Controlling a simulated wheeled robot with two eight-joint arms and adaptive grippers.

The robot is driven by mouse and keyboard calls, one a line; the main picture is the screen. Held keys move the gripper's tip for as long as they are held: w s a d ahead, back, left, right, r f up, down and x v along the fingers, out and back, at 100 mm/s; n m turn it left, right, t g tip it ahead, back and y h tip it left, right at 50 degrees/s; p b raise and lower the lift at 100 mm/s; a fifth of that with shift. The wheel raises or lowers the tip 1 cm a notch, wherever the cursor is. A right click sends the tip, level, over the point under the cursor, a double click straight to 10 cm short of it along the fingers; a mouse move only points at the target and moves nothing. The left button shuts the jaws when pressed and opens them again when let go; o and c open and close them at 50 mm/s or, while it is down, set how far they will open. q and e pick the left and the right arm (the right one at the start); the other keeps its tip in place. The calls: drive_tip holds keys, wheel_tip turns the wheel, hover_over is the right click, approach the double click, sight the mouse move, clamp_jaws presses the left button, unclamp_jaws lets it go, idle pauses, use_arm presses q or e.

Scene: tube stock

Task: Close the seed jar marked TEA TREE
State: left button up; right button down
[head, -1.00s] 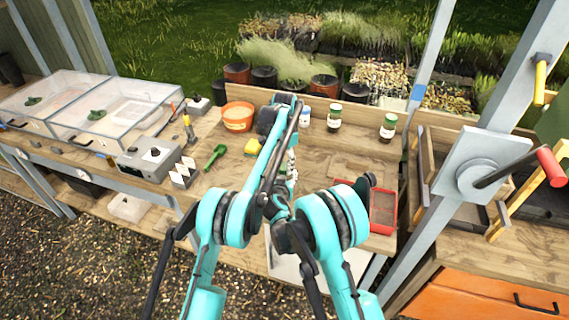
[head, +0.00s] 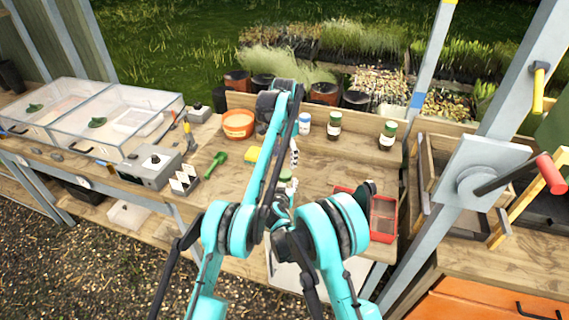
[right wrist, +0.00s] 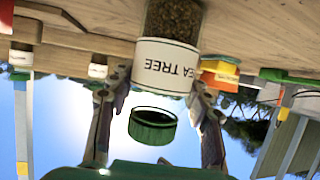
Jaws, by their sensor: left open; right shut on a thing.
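The TEA TREE jar (right wrist: 165,68) is a seed-filled jar with a white label, upside down in the right wrist view. Its green lid (right wrist: 152,128) shows on the far side of the label from the bench, dark rim facing the jar. A narrow gap shows between label and lid; I cannot tell whether they touch. My right gripper (right wrist: 162,95) has its fingers on both sides of the label, shut on the jar. In the head view the arms largely hide it; a bit of green (head: 286,176) shows. My left gripper (head: 293,153) is open above that spot.
An orange pot (head: 238,124), yellow block (head: 254,154) and green scoop (head: 214,164) are left. A red tray (head: 383,218) lies right. Bench between is mostly clear.

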use_arm(q)
drive_tip(key=shift+r, duration=0.3)
use_arm(e)
drive_tip(key=c, duration=0.6)
unclamp_jaws()
drive_tip(key=v, duration=1.2)
